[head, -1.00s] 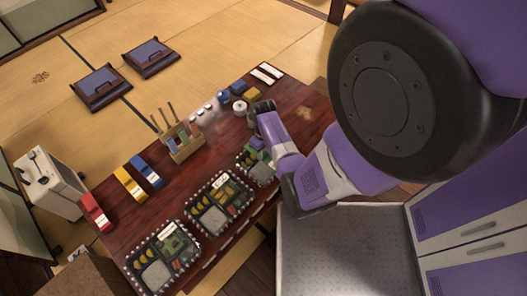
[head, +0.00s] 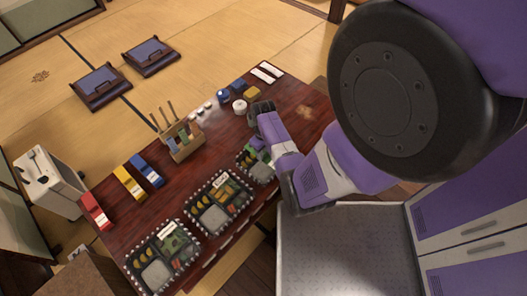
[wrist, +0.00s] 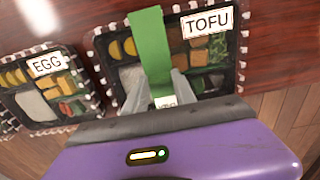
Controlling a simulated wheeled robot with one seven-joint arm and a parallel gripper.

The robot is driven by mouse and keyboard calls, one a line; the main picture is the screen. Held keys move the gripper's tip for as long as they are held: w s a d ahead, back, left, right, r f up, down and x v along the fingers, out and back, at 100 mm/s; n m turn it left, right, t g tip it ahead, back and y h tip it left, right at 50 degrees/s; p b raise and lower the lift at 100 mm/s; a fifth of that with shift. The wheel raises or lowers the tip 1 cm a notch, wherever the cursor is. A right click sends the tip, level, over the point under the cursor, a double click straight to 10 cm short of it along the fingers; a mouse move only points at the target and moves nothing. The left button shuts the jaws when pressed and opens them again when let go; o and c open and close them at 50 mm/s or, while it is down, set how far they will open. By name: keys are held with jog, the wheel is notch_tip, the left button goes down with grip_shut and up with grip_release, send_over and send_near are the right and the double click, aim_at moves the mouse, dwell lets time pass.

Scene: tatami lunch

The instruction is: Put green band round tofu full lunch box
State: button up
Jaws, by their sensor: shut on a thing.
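The tofu lunch box (wrist: 120,68) is a dark tray with a checkered rim and a white TOFU label (wrist: 207,23), filled with several foods. My gripper (wrist: 160,88) is shut on the green band (wrist: 152,45), with one finger on each side of it. The band lies lengthwise across the middle of the box in the wrist view and reaches past its far rim. Whether it touches the box or passes underneath cannot be told. A small white label shows on the band between the fingers. In the head view my arm partly hides the tofu box (head: 246,162).
The egg lunch box (wrist: 40,103) stands close to the left of the tofu box. Another lunch box (head: 160,262) stands farther left in the head view. A wooden holder (head: 185,154), a white pot (head: 240,106) and red, yellow and blue packets stand farther back on the table (head: 185,185).

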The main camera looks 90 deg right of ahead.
dwell(0.4)
jog(key=o, duration=1.5)
jog(key=shift+c, duration=0.2)
jog(key=shift+r+p, duration=4)
jog(key=shift+p, duration=0.15)
